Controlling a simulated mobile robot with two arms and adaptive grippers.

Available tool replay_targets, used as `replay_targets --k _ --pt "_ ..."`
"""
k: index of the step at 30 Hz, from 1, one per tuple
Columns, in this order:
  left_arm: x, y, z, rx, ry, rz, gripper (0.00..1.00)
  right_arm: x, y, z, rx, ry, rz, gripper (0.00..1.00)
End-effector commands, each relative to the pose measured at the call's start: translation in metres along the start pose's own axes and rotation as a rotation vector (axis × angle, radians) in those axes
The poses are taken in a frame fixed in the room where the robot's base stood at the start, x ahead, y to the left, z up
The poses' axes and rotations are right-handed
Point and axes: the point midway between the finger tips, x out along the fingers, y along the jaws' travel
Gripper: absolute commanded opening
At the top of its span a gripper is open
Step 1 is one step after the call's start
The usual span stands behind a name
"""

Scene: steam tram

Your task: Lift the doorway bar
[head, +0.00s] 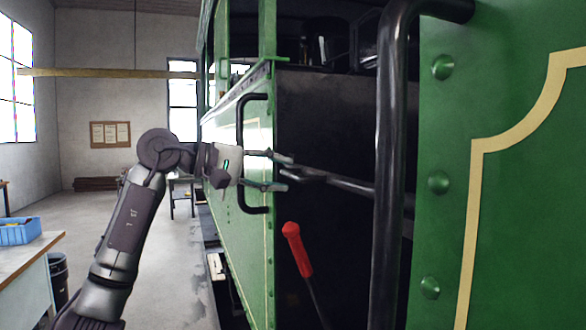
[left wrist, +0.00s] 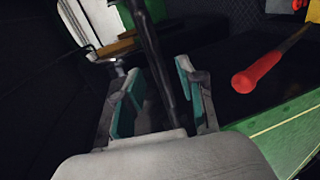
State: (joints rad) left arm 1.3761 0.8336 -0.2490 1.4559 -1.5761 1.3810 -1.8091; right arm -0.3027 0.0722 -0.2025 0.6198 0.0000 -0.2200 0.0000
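The doorway bar (head: 345,183) is a dark metal bar across the dark doorway of the green tram, sloping slightly down toward the right handrail. My left gripper (head: 286,174) is at the bar's left end, with one finger above and one below it. In the left wrist view the bar (left wrist: 155,55) runs between the two teal-padded fingers (left wrist: 158,90). The fingers are apart, with a gap visible between the bar and the left pad. The bar's far right end is hidden behind the right handrail. My right gripper is not in view.
A red-handled lever (head: 297,250) stands in the doorway below the bar; it also shows in the left wrist view (left wrist: 258,72). Black handrails flank the doorway, left (head: 240,150) and right (head: 388,150). A workbench with a blue crate (head: 20,232) is at the left.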

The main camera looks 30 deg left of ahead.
Motion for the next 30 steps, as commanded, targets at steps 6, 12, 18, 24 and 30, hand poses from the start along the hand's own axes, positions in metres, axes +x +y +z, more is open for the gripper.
replay_targets --k 6,12,18,24,30 --pt "0.028 0.001 0.000 -0.001 -0.002 0.000 0.39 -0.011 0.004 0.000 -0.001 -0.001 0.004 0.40" --pt "0.034 0.000 0.000 -0.001 -0.001 0.000 0.39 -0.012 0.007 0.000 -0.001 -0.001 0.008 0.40" --pt "0.034 -0.001 0.000 -0.001 -0.001 0.000 0.38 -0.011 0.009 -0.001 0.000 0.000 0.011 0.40" --pt "0.034 0.000 0.000 -0.001 -0.001 0.000 0.04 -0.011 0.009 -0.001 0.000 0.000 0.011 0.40" --pt "0.034 -0.001 0.000 -0.001 -0.001 -0.001 0.00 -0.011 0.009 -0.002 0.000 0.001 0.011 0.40"
